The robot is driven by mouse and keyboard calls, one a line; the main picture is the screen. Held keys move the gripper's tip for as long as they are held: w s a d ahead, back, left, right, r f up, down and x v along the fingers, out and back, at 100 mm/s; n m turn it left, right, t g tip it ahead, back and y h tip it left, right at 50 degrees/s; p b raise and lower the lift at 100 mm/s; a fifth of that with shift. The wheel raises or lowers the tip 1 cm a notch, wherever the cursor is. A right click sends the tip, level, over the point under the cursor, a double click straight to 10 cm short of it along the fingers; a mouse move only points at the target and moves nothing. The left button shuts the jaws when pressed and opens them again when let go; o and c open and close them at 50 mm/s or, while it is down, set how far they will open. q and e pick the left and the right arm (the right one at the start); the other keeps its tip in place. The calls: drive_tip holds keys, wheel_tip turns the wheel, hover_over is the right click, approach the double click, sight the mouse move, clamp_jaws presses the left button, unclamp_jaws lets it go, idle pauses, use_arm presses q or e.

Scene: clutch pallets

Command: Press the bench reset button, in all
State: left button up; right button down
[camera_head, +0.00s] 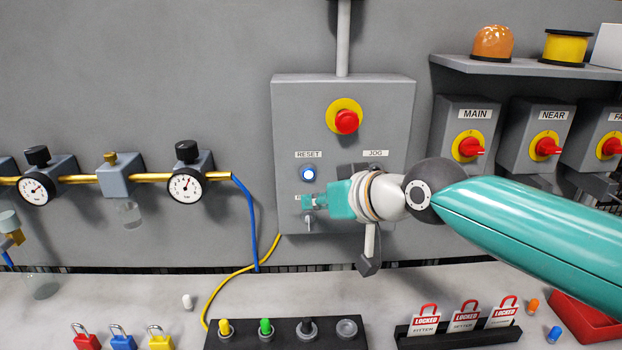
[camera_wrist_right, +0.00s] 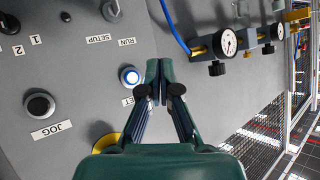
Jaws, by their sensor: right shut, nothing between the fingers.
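The bench reset button (camera_head: 308,174) is a round button with a lit blue ring under the RESET label (camera_head: 308,154), on the front of a grey control box (camera_head: 295,110). It also shows in the right wrist view (camera_wrist_right: 130,76), just left of the fingertips. My right gripper (camera_head: 307,202) is shut and empty, pointing left just below the button in the head view; its fingertips show in the right wrist view (camera_wrist_right: 160,68). Whether they touch the panel cannot be told. My wrist partly hides the area under the JOG label (camera_head: 376,153). My left gripper is not in view.
A red stop knob (camera_head: 347,121) on a yellow ring sits above the button. A selector switch (camera_head: 309,223) is just below the gripper. Gauges (camera_head: 185,187) on a brass pipe are at left. Padlocks (camera_head: 122,339), a button strip (camera_head: 285,336) and lockout tags (camera_head: 465,317) are on the bench.

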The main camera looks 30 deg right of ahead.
sight(308, 173)
drive_tip(key=w+d, duration=0.2)
drive_tip(key=w, duration=0.1)
drive_tip(key=w+d+b, duration=0.1)
drive_tip(key=w, duration=0.1)
idle(1.4)
drive_tip(key=shift+w+d, duration=0.1)
drive_tip(key=shift+w+d, duration=0.15)
drive_tip(key=shift+w, duration=0.15)
drive_tip(key=shift+w+d+r, duration=0.1)
drive_tip(key=shift+w+d, duration=0.15)
drive_tip(key=shift+w, duration=0.15)
idle(0.9)
drive_tip(key=shift+s, duration=0.1)
drive_tip(key=shift+s+a, duration=0.45)
drive_tip(key=shift+s, duration=0.2)
drive_tip(key=shift+s, duration=0.1)
